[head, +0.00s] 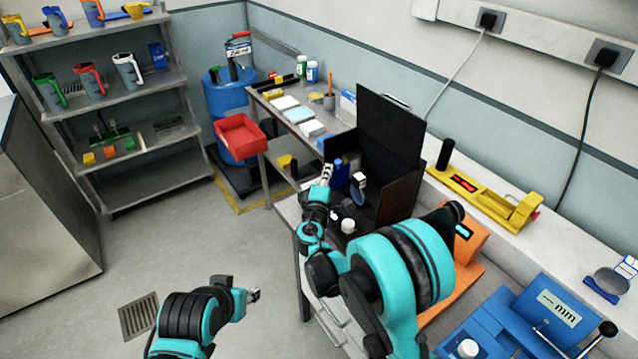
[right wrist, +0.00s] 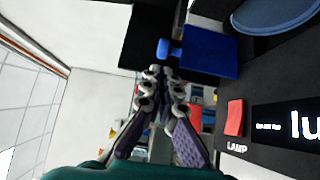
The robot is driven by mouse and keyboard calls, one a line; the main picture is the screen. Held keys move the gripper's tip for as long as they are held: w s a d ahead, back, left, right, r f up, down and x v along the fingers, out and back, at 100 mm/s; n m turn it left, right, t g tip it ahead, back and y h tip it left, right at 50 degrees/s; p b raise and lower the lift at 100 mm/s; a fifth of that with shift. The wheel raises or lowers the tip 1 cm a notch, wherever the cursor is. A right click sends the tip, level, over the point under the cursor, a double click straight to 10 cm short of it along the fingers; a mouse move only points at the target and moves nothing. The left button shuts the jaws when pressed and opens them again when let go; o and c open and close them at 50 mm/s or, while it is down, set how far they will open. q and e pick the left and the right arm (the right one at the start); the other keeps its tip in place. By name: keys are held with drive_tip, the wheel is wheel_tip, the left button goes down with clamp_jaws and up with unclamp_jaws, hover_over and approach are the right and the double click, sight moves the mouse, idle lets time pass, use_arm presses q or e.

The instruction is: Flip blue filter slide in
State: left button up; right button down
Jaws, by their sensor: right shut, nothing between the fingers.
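The blue filter slide (right wrist: 208,52) is a flat blue plate with a small blue tab (right wrist: 168,48), in the upper middle of the right wrist view. In the head view the blue slide (head: 342,174) shows small inside the black open-fronted box (head: 390,130). My right gripper (head: 326,172) is at the left of the slide; its closed fingertips (right wrist: 163,72) are just below the tab in the wrist view, holding nothing. I cannot tell whether they touch it. My left gripper (head: 254,295) hangs over the floor, away from the bench; its fingers are too small to judge.
A round blue-grey disc (right wrist: 275,14) is beside the slide. The black lamp panel (right wrist: 280,155) has a red switch (right wrist: 235,117). A white-topped knob (head: 348,226) stands at the box's front. An orange device (head: 462,262) stands right of my right arm.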

sight(341, 173)
drive_tip(key=shift+w+d, duration=0.3)
drive_tip(key=shift+d, duration=0.1)
drive_tip(key=w+d, duration=0.4)
drive_tip(key=d, duration=0.1)
drive_tip(key=shift+d+b, duration=0.15)
drive_tip(key=shift+b, duration=0.3)
